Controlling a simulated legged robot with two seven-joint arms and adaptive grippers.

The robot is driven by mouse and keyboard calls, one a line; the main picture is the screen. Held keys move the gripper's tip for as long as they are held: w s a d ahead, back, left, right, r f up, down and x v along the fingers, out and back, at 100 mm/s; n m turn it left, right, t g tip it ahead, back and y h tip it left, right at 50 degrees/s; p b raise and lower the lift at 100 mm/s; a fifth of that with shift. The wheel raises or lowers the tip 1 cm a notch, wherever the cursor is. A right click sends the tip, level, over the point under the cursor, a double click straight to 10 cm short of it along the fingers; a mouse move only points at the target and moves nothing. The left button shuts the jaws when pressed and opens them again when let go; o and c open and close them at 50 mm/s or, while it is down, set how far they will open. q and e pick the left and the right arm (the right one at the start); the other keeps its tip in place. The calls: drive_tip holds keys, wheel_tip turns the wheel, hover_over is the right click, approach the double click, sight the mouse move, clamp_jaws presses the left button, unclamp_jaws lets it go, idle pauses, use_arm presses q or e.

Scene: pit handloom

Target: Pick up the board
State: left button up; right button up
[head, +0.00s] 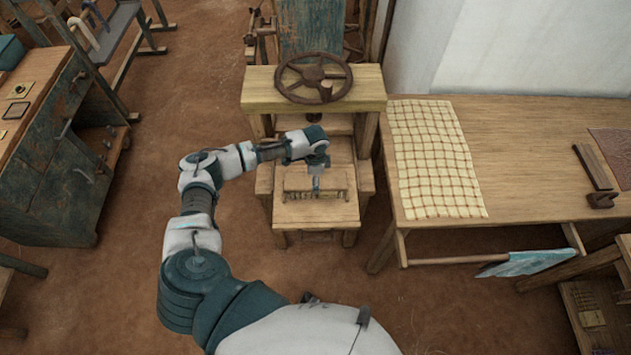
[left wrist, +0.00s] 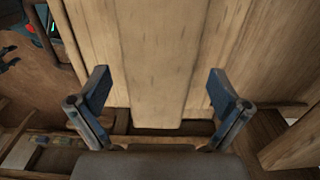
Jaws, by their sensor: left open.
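A pale wooden board (head: 297,182) lies on the low wooden bed of the press in the head view, with a row of small dark pieces along its front edge. My left gripper (head: 316,187) is over the board, reaching down from above. In the left wrist view a light wooden plank (left wrist: 158,55), which seems to be the board, runs between the two spread blue fingers of my left gripper (left wrist: 159,85), with a gap on each side. The gripper is open and holds nothing. My right gripper is not in view.
The press's top beam (head: 255,90) and handwheel (head: 314,78) stand just behind my left wrist. A table (head: 530,150) with a checked cloth (head: 430,160) is at the right. A worn green cabinet (head: 60,170) is at the left. The floor between is clear.

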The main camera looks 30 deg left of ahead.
use_arm(q)
drive_tip(key=shift+f, duration=0.4)
drive_tip(key=c, duration=1.2)
drive_tip(key=shift+c, duration=0.3)
drive_tip(key=shift+r, duration=0.2)
